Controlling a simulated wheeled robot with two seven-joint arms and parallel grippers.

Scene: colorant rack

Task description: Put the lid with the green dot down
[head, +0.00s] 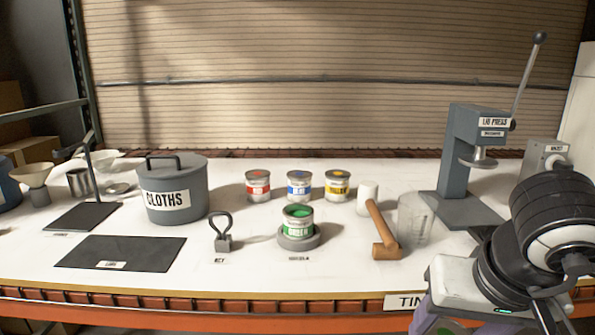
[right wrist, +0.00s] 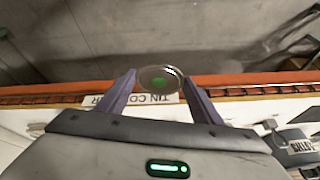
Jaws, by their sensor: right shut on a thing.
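The lid with the green dot (right wrist: 158,79) is a round metal disc between the fingertips of my right gripper (right wrist: 158,84), which is shut on it. In the right wrist view it is out over the table's front edge. In the head view my right gripper (head: 452,322) is low at the bottom right, and the lid is mostly hidden there. The green tin (head: 298,227) stands open on a round grey base (head: 299,241), with green colour showing inside. A dark flat mat (head: 120,252) with a small label lies bare at the front left. My left gripper is not in view.
Red (head: 258,186), blue (head: 299,186) and yellow (head: 337,186) tins stand in a row behind. A mallet (head: 384,235), a clear beaker (head: 414,220) and a lid press (head: 465,160) stand right. A cloths pot (head: 175,190) and small looped tool (head: 222,235) stand left.

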